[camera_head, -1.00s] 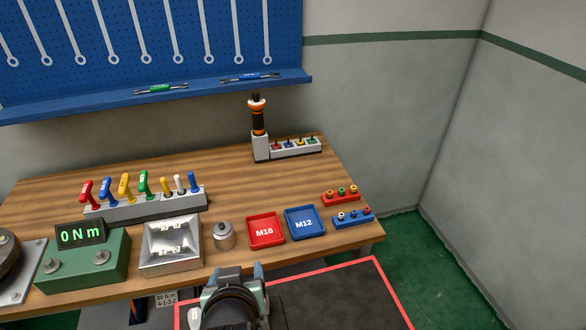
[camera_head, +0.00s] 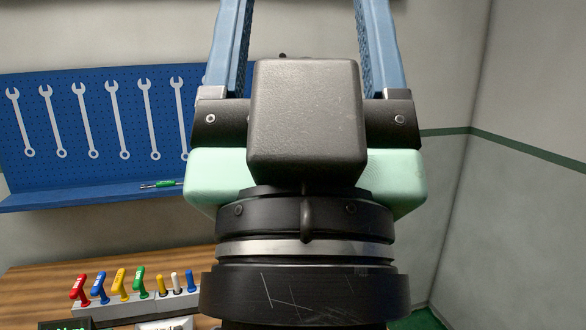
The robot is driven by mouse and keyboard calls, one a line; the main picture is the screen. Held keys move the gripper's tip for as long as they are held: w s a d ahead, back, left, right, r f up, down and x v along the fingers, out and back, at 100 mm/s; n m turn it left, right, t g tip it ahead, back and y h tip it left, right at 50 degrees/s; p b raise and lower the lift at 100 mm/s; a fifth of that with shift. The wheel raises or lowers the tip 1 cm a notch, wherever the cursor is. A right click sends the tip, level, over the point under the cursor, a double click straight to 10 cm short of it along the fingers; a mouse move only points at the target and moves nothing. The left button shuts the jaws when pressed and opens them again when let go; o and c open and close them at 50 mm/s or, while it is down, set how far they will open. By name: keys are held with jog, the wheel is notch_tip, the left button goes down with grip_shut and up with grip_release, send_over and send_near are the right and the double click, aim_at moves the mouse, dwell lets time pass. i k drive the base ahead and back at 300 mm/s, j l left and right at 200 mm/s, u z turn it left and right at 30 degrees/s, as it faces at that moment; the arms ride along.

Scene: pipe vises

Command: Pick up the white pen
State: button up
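A slim white upright item (camera_head: 175,283), which looks like the white pen, stands in the grey holder (camera_head: 125,307) at the lower left of the head view. It stands between a yellow item (camera_head: 161,286) and a blue one (camera_head: 191,282). My gripper (camera_head: 304,12) fills the middle of the view, raised close to the camera. Its two blue fingers are wide apart and point up, with the tips cut off by the top edge. Nothing shows between them, and the gripper is well apart from the holder.
Several coloured T-handled tools (camera_head: 122,285) share the holder. A blue pegboard (camera_head: 100,125) with wrenches and a shelf with a green-handled tool (camera_head: 165,184) is behind. My gripper hides the right part of the wooden bench (camera_head: 35,284). Bare wall lies right.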

aim_at(178, 291)
jog(key=u, duration=1)
jog(key=j+u, duration=0.2)
jog(key=j, duration=0.25)
jog(key=i+j+u, duration=0.15)
jog(key=j, duration=0.3)
jog(key=j+u, duration=0.2)
jog(key=j, duration=0.2)
